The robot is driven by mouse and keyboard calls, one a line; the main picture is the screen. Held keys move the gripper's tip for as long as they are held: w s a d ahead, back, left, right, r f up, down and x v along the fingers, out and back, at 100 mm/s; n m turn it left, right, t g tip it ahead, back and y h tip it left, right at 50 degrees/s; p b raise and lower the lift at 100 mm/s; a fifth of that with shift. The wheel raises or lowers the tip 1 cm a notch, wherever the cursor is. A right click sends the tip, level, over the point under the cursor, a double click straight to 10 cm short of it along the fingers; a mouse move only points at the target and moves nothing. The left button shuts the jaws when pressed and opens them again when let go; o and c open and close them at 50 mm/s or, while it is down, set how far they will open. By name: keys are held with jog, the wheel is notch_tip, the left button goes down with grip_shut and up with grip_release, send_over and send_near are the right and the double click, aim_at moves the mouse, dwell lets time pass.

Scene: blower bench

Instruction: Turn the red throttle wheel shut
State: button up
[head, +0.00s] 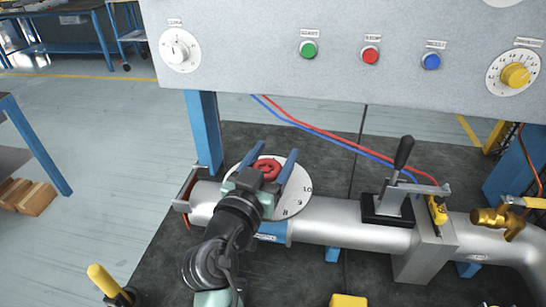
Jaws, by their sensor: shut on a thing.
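The red throttle wheel (267,168) sits over a round white dial plate (297,200) on top of the silver pipe, in the lower middle of the head view. Numbers show on the dial's right edge; the arm hides much of its left and near side. My gripper (271,163) reaches in from below, with one blue-grey finger on each side of the wheel. It is shut on the wheel. Part of the wheel is hidden by the gripper body, and any pointer on it cannot be made out.
A black-handled lever (403,155) stands on the pipe (335,222) to the right, with a brass valve (498,220) farther right. A grey control panel (340,60) with knobs and buttons hangs above. A yellow handle (103,281) stands at lower left. Red and blue hoses run behind.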

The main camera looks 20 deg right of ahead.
jog(key=o, duration=1.4)
jog(key=shift+a, duration=0.1)
jog(key=b+v, duration=0.1)
jog(key=v, duration=1.2)
jog(key=shift+r, duration=0.1)
